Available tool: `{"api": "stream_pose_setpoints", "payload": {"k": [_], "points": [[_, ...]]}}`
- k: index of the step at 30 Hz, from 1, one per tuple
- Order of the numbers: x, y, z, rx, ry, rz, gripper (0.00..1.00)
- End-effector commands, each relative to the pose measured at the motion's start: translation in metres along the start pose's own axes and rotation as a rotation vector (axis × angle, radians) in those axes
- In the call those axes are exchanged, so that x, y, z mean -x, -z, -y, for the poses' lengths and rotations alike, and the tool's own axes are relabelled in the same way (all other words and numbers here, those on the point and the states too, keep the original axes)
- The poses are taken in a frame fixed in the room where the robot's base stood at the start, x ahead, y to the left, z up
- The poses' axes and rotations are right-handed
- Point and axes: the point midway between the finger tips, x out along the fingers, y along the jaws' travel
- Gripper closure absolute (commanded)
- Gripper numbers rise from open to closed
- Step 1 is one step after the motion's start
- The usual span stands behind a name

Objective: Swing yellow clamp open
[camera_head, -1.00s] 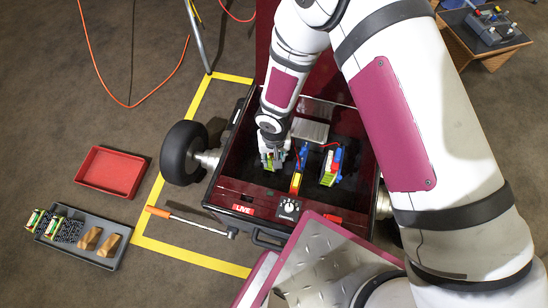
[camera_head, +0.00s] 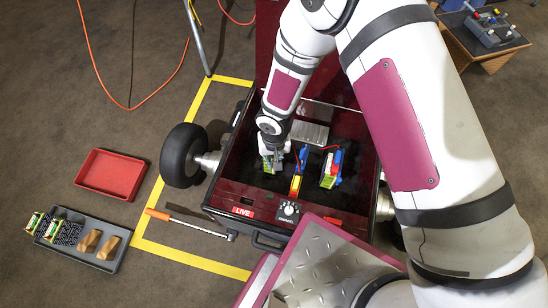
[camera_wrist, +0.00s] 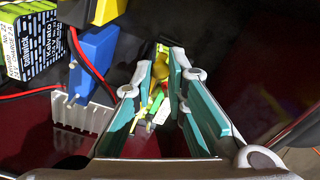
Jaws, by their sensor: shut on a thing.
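The yellow clamp (camera_wrist: 160,67) shows as a small rounded yellow piece between my fingertips in the wrist view. My gripper (camera_wrist: 162,76) is shut on it, its teal-lined fingers on either side. Green and white parts lie just below the piece, between the fingers. In the head view my gripper (camera_head: 273,158) is low inside the left part of the dark red open box (camera_head: 232,186). A yellow-green block (camera_head: 268,168) is right at the fingertips there. The clamp is too small and covered to make out in the head view, so its angle cannot be told.
A blue-and-yellow part (camera_head: 296,184) stands to the right of my gripper, with another green, red and blue group (camera_head: 331,167) beyond. Red and black wires and a finned metal block (camera_wrist: 82,114) are close on the left in the wrist view. The box walls surround my gripper.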

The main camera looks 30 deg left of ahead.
Motion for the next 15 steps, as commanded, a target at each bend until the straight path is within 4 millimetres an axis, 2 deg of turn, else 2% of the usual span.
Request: {"api": "stream_pose_setpoints", "payload": {"k": [10, 15], "points": [[0.018, 0.005, -0.001, -0.008, 0.054, 0.115, 1.00], [0.031, 0.009, -0.002, 0.000, 0.048, 0.108, 1.00]]}}
